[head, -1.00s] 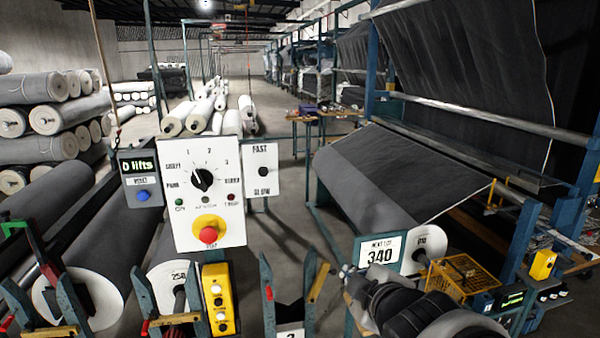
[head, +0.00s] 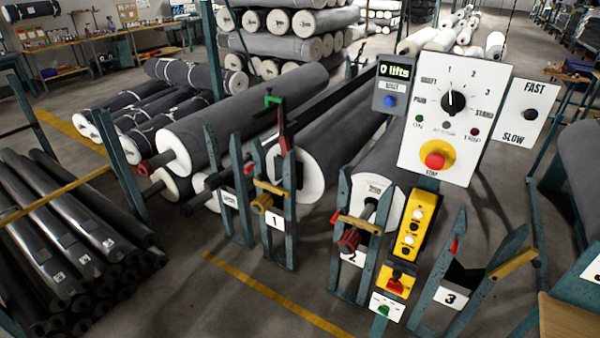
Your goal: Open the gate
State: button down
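No part of my gripper shows in the head view now. Nothing here is labelled as a gate, so I cannot tell which part is meant. Stand 1 (head: 291,222) has a short yellow bar (head: 270,188) lying between its teal posts. Stand 2 (head: 334,262) has a similar yellow bar (head: 358,222) across it, in front of a roll end. Stand 3 (head: 412,300) holds no roll, and its yellow bar (head: 513,263) slants outward to the right. A longer yellow bar (head: 55,195) runs by the teal posts at the far left.
A control panel (head: 447,175) with a dial and red stop button stands at right centre, with a yellow button box (head: 415,225) below. Dark tubes (head: 60,240) are stacked at left. Large grey rolls (head: 240,110) fill the middle. Floor by the yellow line (head: 275,292) is clear.

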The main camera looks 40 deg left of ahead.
aim_at(259, 181)
jog(key=u, duration=1.85)
jog(key=i+j+z, duration=0.25)
jog(key=i+j, duration=0.4)
jog(key=i, duration=0.35)
jog(key=i+j+z, duration=0.3)
jog(key=i+j, duration=0.55)
jog(key=i, duration=0.15)
jog(key=i+j+z, duration=0.25)
jog(key=i+j, duration=0.6)
jog(key=j, duration=0.2)
